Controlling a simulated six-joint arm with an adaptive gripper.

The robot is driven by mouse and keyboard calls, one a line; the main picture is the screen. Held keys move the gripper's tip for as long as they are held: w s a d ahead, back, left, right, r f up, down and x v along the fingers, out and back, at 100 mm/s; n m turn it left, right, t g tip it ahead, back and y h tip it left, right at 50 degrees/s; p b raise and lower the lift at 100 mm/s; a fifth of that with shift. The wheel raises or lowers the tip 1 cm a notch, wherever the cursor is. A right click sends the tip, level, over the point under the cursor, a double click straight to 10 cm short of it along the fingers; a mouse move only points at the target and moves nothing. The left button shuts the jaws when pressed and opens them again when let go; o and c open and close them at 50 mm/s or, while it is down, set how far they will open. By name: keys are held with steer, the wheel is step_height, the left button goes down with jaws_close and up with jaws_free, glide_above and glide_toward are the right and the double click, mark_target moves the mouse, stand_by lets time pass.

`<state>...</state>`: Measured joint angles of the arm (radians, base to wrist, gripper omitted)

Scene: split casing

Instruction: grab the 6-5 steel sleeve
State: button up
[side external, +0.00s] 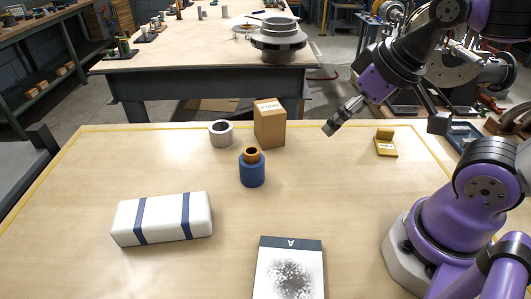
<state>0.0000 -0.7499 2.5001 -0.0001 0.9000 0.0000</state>
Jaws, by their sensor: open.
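A short grey metal sleeve (221,139) stands upright near the back of the wooden table, its round bore facing up. I can read no size mark on it. My gripper (384,126) is open and empty. It hangs above the right back part of the table, well to the right of the sleeve and touching nothing that I can see. One finger points down on the left and the other on the right, wide apart.
A brown box (269,126) stands close right of the sleeve. A blue cylinder with a bronze ring (252,172) stands in front. A white blue-banded bundle (163,218), a card marked A (290,276) and a yellow labelled block (386,148) lie on the table.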

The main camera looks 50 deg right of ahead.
steer(key=m+g, duration=0.1)
glide_above(221, 127)
steer(key=s+a, duration=0.1)
steer(key=s, duration=0.3)
steer(key=shift+h, duration=0.3)
steer(key=f, duration=1)
steer(key=shift+s+a+f, duration=0.1)
steer(key=shift+a, duration=0.1)
steer(key=x, duration=0.6)
steer(key=shift+a+f, duration=0.15)
steer(key=c, duration=1.4)
